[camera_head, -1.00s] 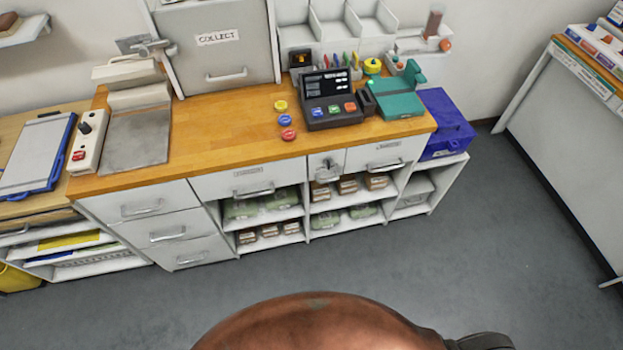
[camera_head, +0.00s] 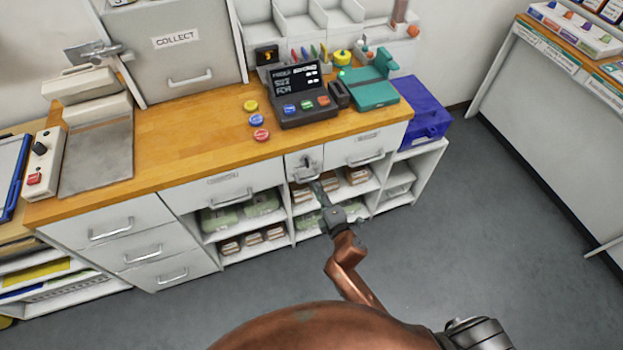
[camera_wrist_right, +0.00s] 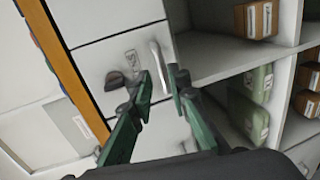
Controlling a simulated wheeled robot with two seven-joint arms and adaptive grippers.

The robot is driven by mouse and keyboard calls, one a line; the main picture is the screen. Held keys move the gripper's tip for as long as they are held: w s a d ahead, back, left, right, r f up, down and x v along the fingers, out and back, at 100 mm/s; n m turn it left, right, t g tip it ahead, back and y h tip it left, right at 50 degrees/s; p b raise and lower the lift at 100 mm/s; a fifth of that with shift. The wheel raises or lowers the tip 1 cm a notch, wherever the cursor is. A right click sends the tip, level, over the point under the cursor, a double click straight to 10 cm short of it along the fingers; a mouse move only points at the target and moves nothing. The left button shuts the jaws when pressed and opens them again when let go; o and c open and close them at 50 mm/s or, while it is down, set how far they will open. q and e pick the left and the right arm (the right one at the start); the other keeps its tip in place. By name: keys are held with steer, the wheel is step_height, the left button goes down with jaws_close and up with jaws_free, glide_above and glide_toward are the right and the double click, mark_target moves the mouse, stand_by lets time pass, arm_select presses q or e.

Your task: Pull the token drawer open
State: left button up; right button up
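The counter front has a small narrow white drawer (camera_head: 304,161) with a dark key or knob in it, between two wider drawers. Its label is too small to read, so I cannot confirm that it is the token drawer. It looks shut. My right gripper (camera_head: 318,187) is just in front of and below it. In the right wrist view the gripper (camera_wrist_right: 160,77) is open, and the drawer's bar handle (camera_wrist_right: 158,62) shows between its green fingertips. I cannot tell whether they touch it. The dark knob (camera_wrist_right: 115,79) is beside the handle. My left gripper is out of view.
A wider drawer (camera_head: 359,149) is to the right and another (camera_head: 222,190) to the left. Open shelves (camera_head: 235,238) below hold green packs and brown boxes. The wooden countertop (camera_head: 190,140) carries a terminal (camera_head: 300,97). The grey floor in front is clear.

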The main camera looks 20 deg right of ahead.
mark_target(312, 178)
steer(key=b+x, duration=0.1)
steer(key=x, duration=0.6)
steer(key=shift+w+f+b, duration=0.1)
steer(key=shift+f+b, duration=0.05)
steer(key=shift+b, duration=0.2)
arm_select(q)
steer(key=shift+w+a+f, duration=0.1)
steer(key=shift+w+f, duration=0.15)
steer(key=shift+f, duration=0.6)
arm_select(e)
jaws_close()
